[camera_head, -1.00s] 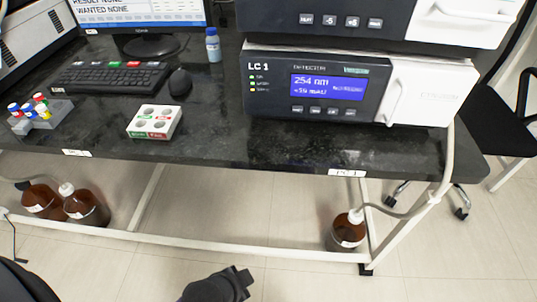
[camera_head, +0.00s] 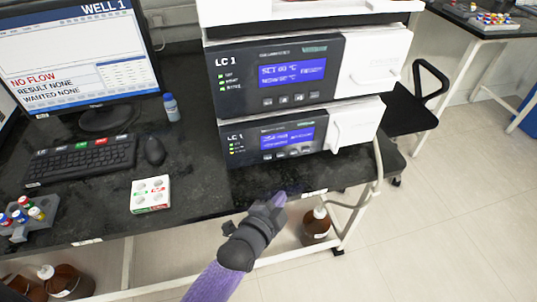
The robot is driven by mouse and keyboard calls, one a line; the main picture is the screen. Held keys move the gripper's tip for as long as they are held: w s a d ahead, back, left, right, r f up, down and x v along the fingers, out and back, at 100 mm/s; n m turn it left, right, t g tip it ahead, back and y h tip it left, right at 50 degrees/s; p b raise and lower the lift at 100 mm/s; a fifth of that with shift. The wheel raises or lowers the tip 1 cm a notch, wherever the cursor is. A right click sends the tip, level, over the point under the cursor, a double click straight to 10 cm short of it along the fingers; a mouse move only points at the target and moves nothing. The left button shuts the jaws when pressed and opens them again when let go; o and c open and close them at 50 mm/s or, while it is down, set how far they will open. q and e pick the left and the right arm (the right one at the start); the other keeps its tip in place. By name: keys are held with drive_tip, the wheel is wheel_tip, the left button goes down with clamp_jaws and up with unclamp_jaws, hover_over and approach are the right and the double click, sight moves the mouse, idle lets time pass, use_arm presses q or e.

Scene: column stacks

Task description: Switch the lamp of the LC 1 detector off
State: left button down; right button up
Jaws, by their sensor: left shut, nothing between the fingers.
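The LC 1 detector (camera_head: 238,148) is the lowest module of the stack on the black bench. Its blue screen (camera_head: 288,138) is lit, with small text that I cannot fully read. A row of small buttons (camera_head: 287,154) runs below the screen, and indicator lights show at its left. My left gripper (camera_head: 276,203) is shut and empty, in front of and below the detector at the bench's front edge, apart from the buttons. My right gripper is not in view.
Another LC 1 module (camera_head: 240,85) with a lit screen sits on the detector. A brown bottle (camera_head: 316,226) is under the bench.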

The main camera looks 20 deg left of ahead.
sight(268, 157)
use_arm(q)
drive_tip(key=w+a+b, duration=0.1)
drive_tip(key=w, duration=0.1)
drive_tip(key=w+a+b, duration=0.3)
drive_tip(key=w, duration=0.1)
drive_tip(key=shift+w+a+f, duration=0.15)
drive_tip(key=shift+w+a+b, duration=0.25)
drive_tip(key=shift+w+b, duration=0.1)
drive_tip(key=shift+w, duration=0.05)
drive_tip(key=shift+w+a, duration=0.1)
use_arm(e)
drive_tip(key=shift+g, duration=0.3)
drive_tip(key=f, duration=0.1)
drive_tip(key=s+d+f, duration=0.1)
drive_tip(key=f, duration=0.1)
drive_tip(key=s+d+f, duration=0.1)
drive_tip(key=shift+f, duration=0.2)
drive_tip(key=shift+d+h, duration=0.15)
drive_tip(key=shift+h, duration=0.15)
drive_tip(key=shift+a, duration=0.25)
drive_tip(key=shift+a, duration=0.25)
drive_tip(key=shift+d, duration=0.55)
